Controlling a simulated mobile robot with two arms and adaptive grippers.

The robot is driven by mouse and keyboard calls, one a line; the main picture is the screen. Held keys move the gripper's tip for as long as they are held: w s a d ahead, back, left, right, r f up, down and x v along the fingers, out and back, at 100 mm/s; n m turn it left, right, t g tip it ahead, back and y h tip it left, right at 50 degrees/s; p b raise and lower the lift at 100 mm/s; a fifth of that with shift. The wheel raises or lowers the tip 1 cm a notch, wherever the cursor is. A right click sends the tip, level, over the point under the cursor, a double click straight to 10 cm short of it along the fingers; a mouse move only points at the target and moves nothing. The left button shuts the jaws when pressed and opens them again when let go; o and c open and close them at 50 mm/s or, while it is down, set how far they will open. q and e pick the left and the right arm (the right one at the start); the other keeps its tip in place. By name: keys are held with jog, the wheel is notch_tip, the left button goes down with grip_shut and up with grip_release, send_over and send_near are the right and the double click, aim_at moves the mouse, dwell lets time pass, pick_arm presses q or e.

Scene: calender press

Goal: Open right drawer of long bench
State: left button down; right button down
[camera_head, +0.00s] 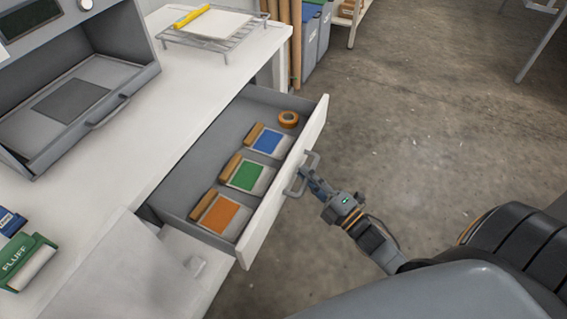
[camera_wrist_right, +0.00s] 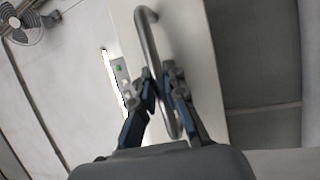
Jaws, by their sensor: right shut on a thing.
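The right drawer (camera_head: 311,148) of the long bench (camera_head: 187,95) is pulled out, with its inside showing. It holds blue, green and orange labelled pieces with wooden edges and an orange tape roll. My right gripper (camera_head: 309,178) is at the drawer's grey bar handle (camera_head: 297,181). In the right wrist view the gripper (camera_wrist_right: 163,80) is shut on the handle (camera_wrist_right: 149,36), with a finger on each side of the bar. My left gripper is not in view.
A grey machine (camera_head: 75,75) with an open front stands on the bench. A wire rack (camera_head: 213,37) with a white sheet and a yellow stick is at the far end. Concrete floor (camera_head: 420,110) lies open to the right.

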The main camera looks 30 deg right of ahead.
jog(key=shift+s+d+f, duration=0.1)
jog(key=shift+s+d, duration=0.8)
jog(key=shift+s, duration=0.3)
jog(key=shift+s+d, duration=0.9)
jog(key=shift+s, duration=0.25)
jog(key=c, duration=1.4)
grip_release()
jog(key=shift+o, duration=0.2)
jog(key=v, duration=1.2)
